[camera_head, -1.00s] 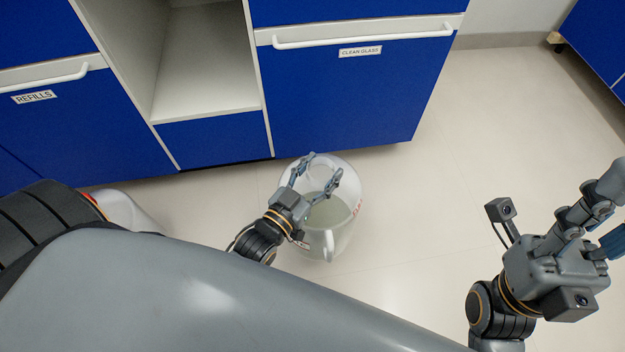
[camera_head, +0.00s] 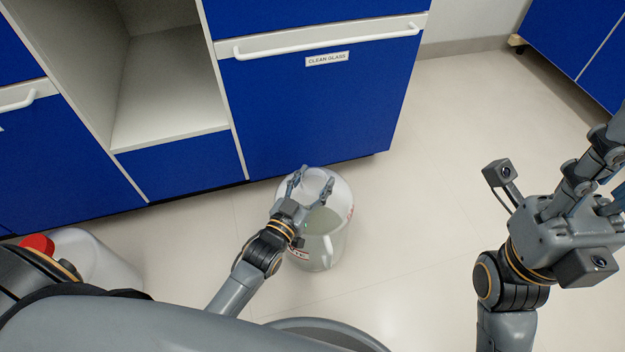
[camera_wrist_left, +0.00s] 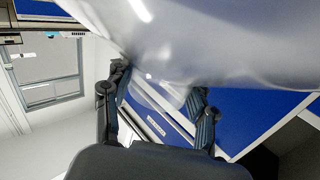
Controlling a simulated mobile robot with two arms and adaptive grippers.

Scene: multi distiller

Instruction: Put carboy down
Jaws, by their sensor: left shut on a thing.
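A translucent white carboy (camera_head: 326,246) with pale liquid in it and red lettering is in front of the blue cabinet, in the middle of the head view. My left gripper (camera_head: 311,180) is shut on the upper part of the carboy. I cannot tell whether the carboy's base touches the floor. In the left wrist view the carboy (camera_wrist_left: 215,40) fills the top, close above the fingers of my left gripper (camera_wrist_left: 163,97). My right gripper (camera_head: 590,205) is at the right, away from the carboy, with its fingertips not clearly shown.
A second white carboy (camera_head: 92,262) with a red cap stands at the left, partly hidden by my arm. The blue cabinet with a "CLEAN GLASS" label (camera_head: 327,59) stands behind. The pale floor (camera_head: 430,200) to the right is clear.

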